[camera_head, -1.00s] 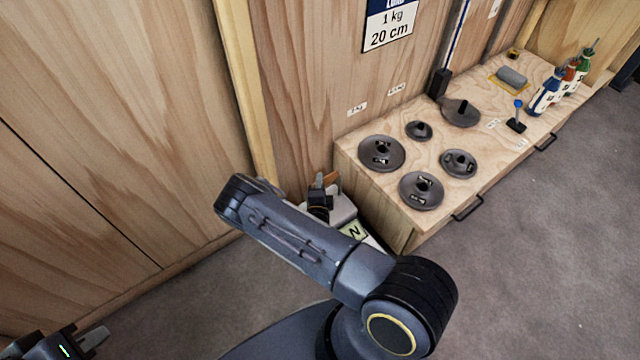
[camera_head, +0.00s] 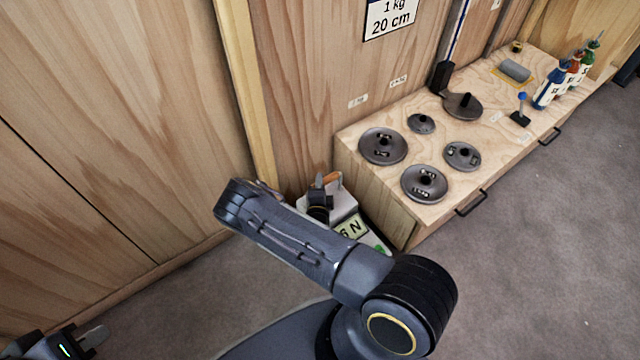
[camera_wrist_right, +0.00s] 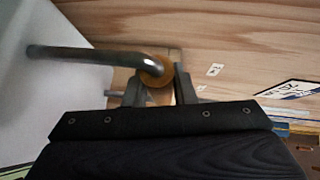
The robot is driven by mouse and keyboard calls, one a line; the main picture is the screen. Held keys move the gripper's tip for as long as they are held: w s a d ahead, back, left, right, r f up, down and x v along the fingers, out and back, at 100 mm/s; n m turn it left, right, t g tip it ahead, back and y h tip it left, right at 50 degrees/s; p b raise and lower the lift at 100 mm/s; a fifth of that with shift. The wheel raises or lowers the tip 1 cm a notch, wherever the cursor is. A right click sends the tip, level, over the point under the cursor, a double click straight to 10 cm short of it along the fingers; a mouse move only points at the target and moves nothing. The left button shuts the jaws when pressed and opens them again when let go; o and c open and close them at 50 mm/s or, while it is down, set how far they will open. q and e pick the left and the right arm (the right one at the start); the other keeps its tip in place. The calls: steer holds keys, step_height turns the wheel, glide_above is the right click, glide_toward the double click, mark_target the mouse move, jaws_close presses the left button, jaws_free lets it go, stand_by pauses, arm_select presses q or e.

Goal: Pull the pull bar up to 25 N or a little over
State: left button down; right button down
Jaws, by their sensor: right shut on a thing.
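The pull bar (camera_wrist_right: 95,54) is a bent metal rod with a round orange-brown end, seen in the right wrist view. My right gripper (camera_wrist_right: 158,82) is shut on it near that end. In the head view my right arm hides most of the pull device (camera_head: 343,203), a pale box low by the wall. An orange part (camera_head: 331,178) shows at its top. Its display (camera_head: 350,230) is partly covered; "6 N" shows, and any digit before it is hidden. My left gripper (camera_head: 80,342) is at the lower left corner, cut by the frame, away from the device.
A low wooden bench (camera_head: 430,130) stands right of the device, with several dark weight discs (camera_head: 383,146), a grey cylinder (camera_head: 515,71) and coloured bottles (camera_head: 548,90). A wooden wall (camera_head: 110,110) rises behind. Grey floor (camera_head: 560,250) is clear at the right.

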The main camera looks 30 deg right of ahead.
steer(key=shift+w+f, duration=0.1)
steer(key=shift+f, duration=0.1)
steer(key=c, duration=1.5)
jaws_free()
steer(key=shift+r, duration=0.1)
steer(key=o, duration=0.4)
steer(key=shift+p+v, duration=1.2)
steer(key=shift+v, duration=2.75)
steer(key=shift+d, duration=0.1)
